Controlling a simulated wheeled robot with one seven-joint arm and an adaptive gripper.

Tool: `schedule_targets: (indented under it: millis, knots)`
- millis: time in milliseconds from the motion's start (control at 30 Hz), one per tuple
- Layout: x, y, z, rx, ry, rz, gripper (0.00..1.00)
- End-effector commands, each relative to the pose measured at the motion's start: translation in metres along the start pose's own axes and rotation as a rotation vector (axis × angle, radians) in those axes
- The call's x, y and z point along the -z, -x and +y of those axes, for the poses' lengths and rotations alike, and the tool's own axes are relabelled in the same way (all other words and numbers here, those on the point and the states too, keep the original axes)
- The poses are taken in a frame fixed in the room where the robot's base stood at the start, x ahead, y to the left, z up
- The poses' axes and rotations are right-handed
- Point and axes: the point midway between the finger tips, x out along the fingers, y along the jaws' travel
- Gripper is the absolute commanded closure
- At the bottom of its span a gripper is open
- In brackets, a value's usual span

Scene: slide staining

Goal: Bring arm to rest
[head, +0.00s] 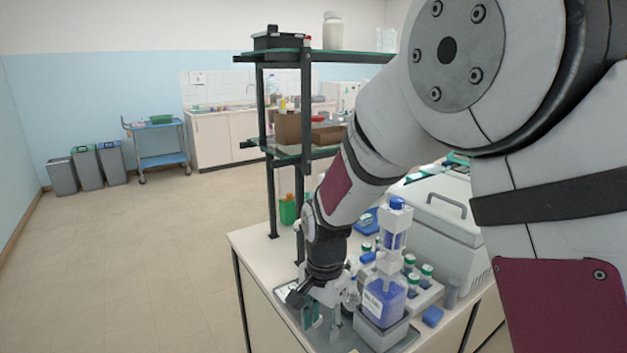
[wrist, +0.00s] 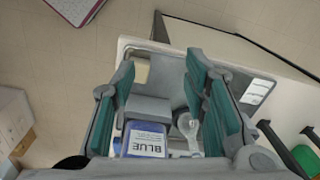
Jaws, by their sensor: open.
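My gripper (head: 322,318) hangs low over the tray (head: 405,345) at the bench's front left corner, just left of the blue bottle. In the wrist view my gripper (wrist: 165,80) has its two green-padded fingers spread apart with nothing held between them. The blue bottle (head: 383,303) stands upright in a grey holder (head: 380,335); its label reads BLUE in the wrist view (wrist: 146,140). My arm covers part of the bench.
Several capped small bottles (head: 411,281) stand in a rack right of the blue bottle. A white lidded box (head: 440,225) sits behind them. A shelf post (head: 271,190) rises behind my wrist. The floor (head: 130,260) left of the bench is clear.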

Motion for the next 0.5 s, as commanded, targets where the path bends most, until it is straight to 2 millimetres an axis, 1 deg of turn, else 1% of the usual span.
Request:
schedule_targets:
  millis: [267,367,467,500]
  knots:
    - [0.010,0.043,0.021,0.047,0.070,0.019,0.59]
    - [0.013,0.063,0.033,0.070,0.108,0.032,0.59]
    - [0.016,0.087,0.050,0.097,0.159,0.052,0.59]
    - [0.017,0.099,0.059,0.110,0.183,0.064,0.59]
